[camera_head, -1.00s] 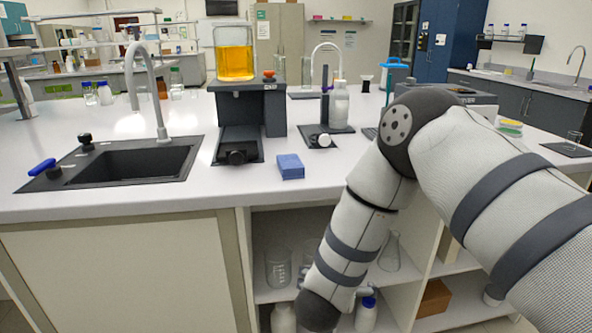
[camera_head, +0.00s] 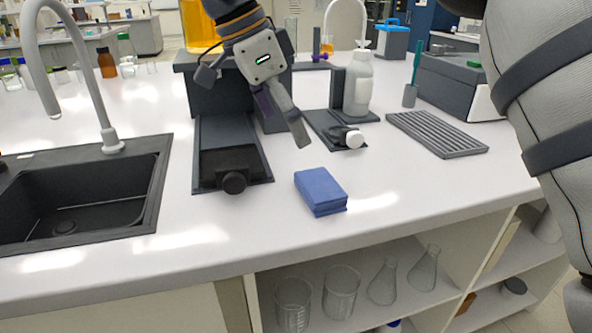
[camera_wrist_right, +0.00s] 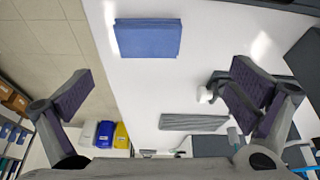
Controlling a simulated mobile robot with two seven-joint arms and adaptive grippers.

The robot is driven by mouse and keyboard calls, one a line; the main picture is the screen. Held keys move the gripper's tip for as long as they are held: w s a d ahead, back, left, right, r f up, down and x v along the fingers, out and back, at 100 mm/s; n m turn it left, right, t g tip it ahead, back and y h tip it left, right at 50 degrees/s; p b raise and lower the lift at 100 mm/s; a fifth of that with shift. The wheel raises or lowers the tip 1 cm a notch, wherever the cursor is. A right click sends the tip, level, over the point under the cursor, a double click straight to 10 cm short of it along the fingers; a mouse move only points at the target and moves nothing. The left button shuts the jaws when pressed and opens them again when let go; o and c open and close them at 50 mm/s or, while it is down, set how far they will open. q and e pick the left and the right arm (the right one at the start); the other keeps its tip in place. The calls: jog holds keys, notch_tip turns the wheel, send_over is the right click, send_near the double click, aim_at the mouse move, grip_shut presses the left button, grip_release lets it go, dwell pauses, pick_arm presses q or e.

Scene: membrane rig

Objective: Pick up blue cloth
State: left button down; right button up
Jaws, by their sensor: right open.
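The blue cloth (camera_head: 320,190) is a folded block lying flat on the white bench, near its front edge, right of the black-based rig. It also shows at the top of the right wrist view (camera_wrist_right: 148,38), beyond the fingertips. My right gripper (camera_head: 282,112) is above the bench, behind and a little left of the cloth in the head view, apart from it. In the right wrist view its two fingers (camera_wrist_right: 160,90) are spread wide with nothing between them. My left gripper is not in view.
The rig (camera_head: 232,150) with a beaker of orange liquid (camera_head: 199,25) stands left of the cloth. A white bottle (camera_head: 358,85) stands on a dark stand behind. A grey ribbed rack (camera_head: 437,133) lies to the right. A black sink (camera_head: 85,200) is at left. Bench around the cloth is clear.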

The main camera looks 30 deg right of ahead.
aim_at(319, 182)
jog(key=x, duration=0.3)
jog(key=s+x, duration=0.1)
jog(key=x, duration=0.3)
jog(key=s+p+x, duration=0.1)
jog(key=x, duration=0.2)
jog(key=shift+d+f, duration=0.1)
jog(key=shift+d, duration=0.05)
jog(key=shift+d+f, duration=0.15)
jog(key=shift+f, duration=0.3)
jog(key=c, duration=0.9)
